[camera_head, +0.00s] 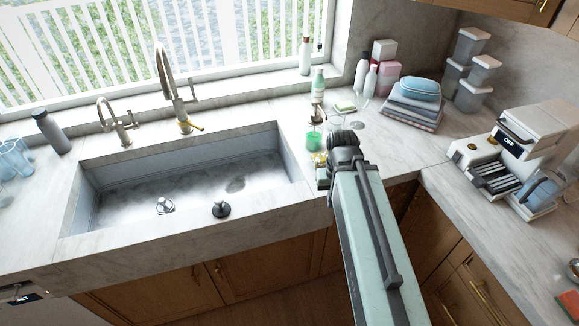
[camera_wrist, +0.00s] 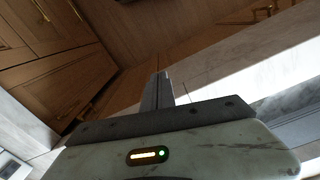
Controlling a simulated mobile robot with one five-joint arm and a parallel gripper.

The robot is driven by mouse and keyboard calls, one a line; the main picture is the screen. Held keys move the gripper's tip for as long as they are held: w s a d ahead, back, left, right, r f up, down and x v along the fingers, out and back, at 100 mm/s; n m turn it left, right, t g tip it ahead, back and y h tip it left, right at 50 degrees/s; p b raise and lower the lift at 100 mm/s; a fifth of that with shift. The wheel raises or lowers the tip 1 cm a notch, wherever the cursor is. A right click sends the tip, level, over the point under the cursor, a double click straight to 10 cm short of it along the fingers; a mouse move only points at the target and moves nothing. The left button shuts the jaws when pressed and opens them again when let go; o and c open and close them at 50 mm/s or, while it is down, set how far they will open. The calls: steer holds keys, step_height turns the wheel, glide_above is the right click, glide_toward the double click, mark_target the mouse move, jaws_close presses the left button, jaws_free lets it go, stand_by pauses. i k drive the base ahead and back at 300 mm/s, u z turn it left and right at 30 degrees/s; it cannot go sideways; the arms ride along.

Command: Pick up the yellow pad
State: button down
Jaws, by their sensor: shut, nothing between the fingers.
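A small yellow thing (camera_head: 318,158), which looks like the yellow pad, lies on the counter just right of the sink, beside a green cup (camera_head: 313,141). It is small and close to the end of my arm, so its outline is hard to make out. My gripper (camera_head: 323,178) is at the counter's front edge by the sink's right end, mostly hidden by my wrist in the head view. In the wrist view its fingers (camera_wrist: 163,88) are together with nothing between them. The yellow pad cannot be made out in the wrist view.
The sink (camera_head: 190,180) is left of my arm. A sponge on a dish (camera_head: 345,107), bottles (camera_head: 318,85) and folded towels (camera_head: 411,104) stand behind. A coffee machine (camera_head: 520,155) is at right. Wooden cabinet fronts (camera_wrist: 60,75) fill much of the wrist view.

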mark_target(317, 160)
steer(key=u, duration=0.25)
steer(key=i, duration=0.65)
steer(key=u, duration=1.95)
